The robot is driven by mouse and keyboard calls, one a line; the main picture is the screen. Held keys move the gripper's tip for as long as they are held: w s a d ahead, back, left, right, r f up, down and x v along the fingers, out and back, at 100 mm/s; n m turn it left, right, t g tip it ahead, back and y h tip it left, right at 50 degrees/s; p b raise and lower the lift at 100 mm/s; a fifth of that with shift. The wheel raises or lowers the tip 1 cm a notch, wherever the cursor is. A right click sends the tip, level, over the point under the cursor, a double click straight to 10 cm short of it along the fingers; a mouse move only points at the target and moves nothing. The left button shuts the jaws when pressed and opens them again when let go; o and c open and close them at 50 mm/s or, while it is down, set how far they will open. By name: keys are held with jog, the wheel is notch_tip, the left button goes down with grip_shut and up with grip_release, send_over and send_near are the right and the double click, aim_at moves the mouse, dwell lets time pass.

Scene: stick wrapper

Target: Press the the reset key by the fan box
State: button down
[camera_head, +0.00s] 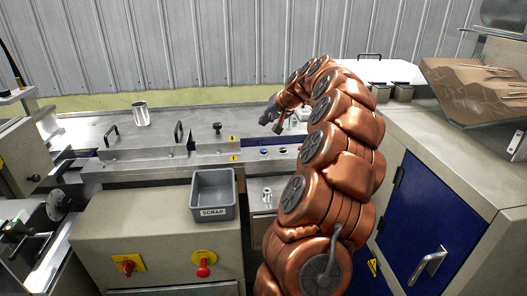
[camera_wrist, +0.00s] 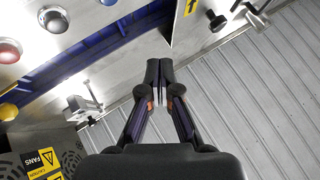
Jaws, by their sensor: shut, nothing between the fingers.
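My gripper (camera_head: 266,118) is shut and empty, held above the machine deck at the far end of my copper-coloured arm. In the wrist view its two dark fingers (camera_wrist: 159,72) are together. The fan box (camera_wrist: 50,155), with a yellow FANS caution label, is at the lower left there. No lettering shows which is the reset key. The fingers are apart from all the buttons. In the head view my arm hides the fan box.
A grey SCRAP bin (camera_head: 213,193) stands in front of the deck. A metal cup (camera_head: 140,114) and black handles stand on the deck at left. A blue rail (camera_wrist: 90,50) crosses the wrist view.

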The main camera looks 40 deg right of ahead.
jog(key=b, duration=0.2)
send_over(265, 151)
notch_tip(265, 151, down, 7)
jog(key=shift+r, duration=0.1)
jog(key=shift+f+b, duration=0.45)
jog(key=shift+f, duration=0.2)
dwell(0.9)
jog(key=shift+f+b, duration=0.45)
jog(key=shift+f+b, duration=0.35)
jog(key=shift+f, duration=0.1)
dwell(0.8)
jog(key=shift+r, duration=0.9)
